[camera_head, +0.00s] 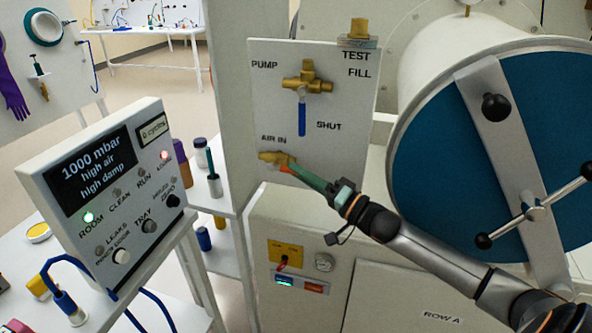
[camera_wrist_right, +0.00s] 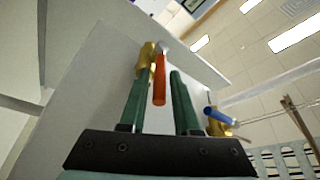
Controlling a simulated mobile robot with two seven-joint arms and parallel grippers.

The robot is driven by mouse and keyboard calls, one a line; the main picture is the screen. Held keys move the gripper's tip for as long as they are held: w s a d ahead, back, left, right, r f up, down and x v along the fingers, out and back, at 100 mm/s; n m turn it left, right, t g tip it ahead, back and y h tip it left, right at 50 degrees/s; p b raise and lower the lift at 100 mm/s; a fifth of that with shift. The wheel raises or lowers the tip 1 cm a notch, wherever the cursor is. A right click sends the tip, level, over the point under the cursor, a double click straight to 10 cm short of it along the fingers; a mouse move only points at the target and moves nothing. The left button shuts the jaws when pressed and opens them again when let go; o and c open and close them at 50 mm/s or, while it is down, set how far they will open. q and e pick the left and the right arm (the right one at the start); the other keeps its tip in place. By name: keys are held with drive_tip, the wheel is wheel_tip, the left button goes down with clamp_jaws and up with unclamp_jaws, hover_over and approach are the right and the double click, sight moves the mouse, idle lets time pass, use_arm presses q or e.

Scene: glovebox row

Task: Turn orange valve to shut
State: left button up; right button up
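The orange valve handle (camera_wrist_right: 159,82) hangs from a brass valve body (camera_wrist_right: 147,58) in the right wrist view. In the head view the brass valve (camera_head: 270,157) sits under the AIR IN label, and a bit of its orange handle (camera_head: 285,169) shows beside my fingers. My right gripper (camera_head: 292,166) is at this valve, its green fingers reaching in from the lower right. In the right wrist view its two fingers (camera_wrist_right: 161,76) are apart, with the orange handle between them. A gap shows between the handle and the right finger; contact on the left is unclear. My left gripper is not in view.
Above, on the same white panel (camera_head: 348,150), is a brass valve with a blue handle (camera_head: 302,118) by the SHUT label. A large blue round door (camera_head: 440,150) stands at the right. A display box (camera_head: 100,190) reads 1000 mbar, high air, high damp.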

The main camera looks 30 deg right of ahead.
drive_tip(key=shift+w+a+r, duration=0.15)
drive_tip(key=shift+w+a, duration=0.1)
drive_tip(key=shift+w, duration=0.4)
clamp_jaws()
idle(1.1)
